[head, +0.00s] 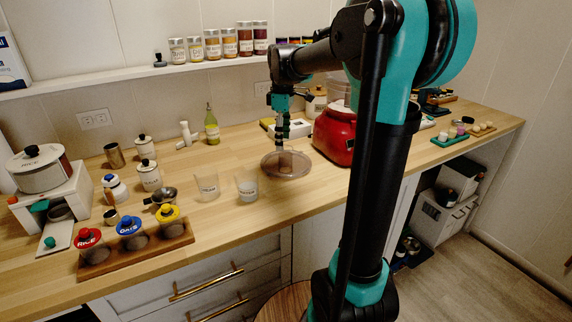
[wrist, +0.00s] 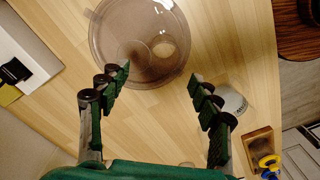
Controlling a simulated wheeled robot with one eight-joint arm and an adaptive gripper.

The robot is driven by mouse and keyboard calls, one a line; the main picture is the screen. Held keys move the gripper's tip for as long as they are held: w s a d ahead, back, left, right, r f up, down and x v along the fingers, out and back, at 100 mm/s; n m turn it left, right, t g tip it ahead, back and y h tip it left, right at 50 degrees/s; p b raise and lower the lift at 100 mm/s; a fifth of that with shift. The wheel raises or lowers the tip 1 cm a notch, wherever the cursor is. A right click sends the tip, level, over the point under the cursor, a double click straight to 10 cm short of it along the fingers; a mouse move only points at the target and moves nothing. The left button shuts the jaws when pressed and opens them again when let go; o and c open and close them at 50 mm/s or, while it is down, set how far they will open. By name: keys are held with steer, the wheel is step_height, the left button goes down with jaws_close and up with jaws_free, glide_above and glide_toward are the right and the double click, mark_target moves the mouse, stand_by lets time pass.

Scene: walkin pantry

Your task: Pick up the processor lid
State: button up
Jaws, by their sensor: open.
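The processor lid (head: 286,165) is a round, see-through, brownish disc with a raised ring on it. It lies flat on the wooden counter, left of the red processor base (head: 335,135). In the wrist view the lid (wrist: 112,38) fills the top middle, its upper edge cut off by the frame. My gripper (wrist: 160,73) is open and empty, its fingertips apart near the lid's lower edge in that picture. In the head view my gripper (head: 280,138) points down above the lid; its fingers are small and dark there.
Two clear cups (head: 207,187) (head: 247,184) stand left of the lid. A wooden rack (head: 150,247) with several coloured-lid jars is at the front left. A green bottle (head: 211,125) stands behind. Bare counter (head: 270,205) lies in front of the lid.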

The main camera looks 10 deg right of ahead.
mark_target(283, 154)
steer(key=shift+s+f, duration=0.2)
steer(key=shift+f, duration=2.95)
jaws_close()
